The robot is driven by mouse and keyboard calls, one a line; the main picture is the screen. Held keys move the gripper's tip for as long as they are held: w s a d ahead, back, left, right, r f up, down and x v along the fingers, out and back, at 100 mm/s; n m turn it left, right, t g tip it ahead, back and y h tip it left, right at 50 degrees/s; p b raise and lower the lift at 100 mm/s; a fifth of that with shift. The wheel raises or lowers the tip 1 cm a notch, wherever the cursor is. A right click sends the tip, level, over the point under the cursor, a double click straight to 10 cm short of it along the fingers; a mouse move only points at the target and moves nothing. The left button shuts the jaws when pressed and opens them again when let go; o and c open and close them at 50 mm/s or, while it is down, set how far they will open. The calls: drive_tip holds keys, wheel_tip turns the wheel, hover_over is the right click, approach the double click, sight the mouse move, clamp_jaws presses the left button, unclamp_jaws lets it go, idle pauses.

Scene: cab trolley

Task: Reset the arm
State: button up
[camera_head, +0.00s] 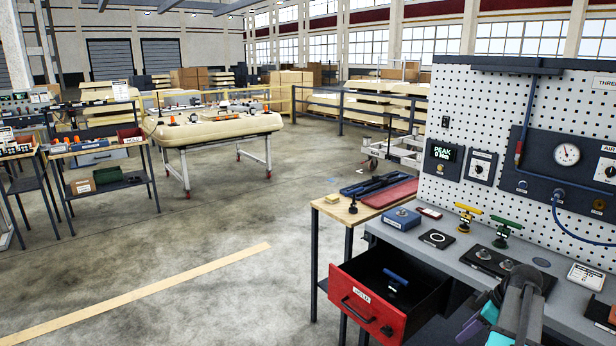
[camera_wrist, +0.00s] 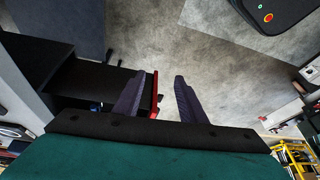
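My gripper (camera_wrist: 159,78) shows in the wrist view with its two dark fingers apart and nothing between them. In the head view my arm is at the bottom right, in front of the workbench (camera_head: 385,232). The teal and purple gripper parts there are partly cut off by the lower edge. An open red drawer (camera_head: 366,304) hangs out from the bench, left of my gripper. A blue-handled item (camera_head: 396,278) lies inside it. In the wrist view a red strip (camera_wrist: 155,92), apparently the drawer front, shows behind the fingers.
On the bench top stand a yellow-handled valve (camera_head: 467,213), a green-handled valve (camera_head: 506,224) and a blue box (camera_head: 402,218). A pegboard (camera_head: 462,107) with gauges rises behind. A wooden side table (camera_head: 340,211) adjoins the bench. Open concrete floor (camera_head: 230,225) lies to the left.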

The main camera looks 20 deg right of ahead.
drive_tip(key=w+a+f+n+g+y+b, duration=0.1)
drive_tip(key=w+a+f+n+g+b, duration=0.15)
drive_tip(key=a+f, duration=1.25)
drive_tip(key=w+a+f+n+g+y+b, duration=0.2)
drive_tip(key=w+a+f+g, duration=0.15)
drive_tip(key=a+f, duration=1.25)
drive_tip(key=s+a+f+g+h+b, duration=0.1)
drive_tip(key=s+a+f, duration=0.35)
drive_tip(key=a, duration=0.45)
drive_tip(key=s+a+f+g+h+b, duration=0.15)
drive_tip(key=s+a+f, duration=0.3)
drive_tip(key=a, duration=0.55)
drive_tip(key=s+a+f+m+h, duration=0.1)
drive_tip(key=s+f+m, duration=0.2)
drive_tip(key=s, duration=0.3)
drive_tip(key=s+f+m+h+b, duration=0.1)
drive_tip(key=s+f+m+h, duration=0.1)
drive_tip(key=s+m, duration=0.4)
drive_tip(key=shift+s+a+f+g+b, duration=0.3)
drive_tip(key=shift+s+a+f+g, duration=0.05)
drive_tip(key=shift+f, duration=0.35)
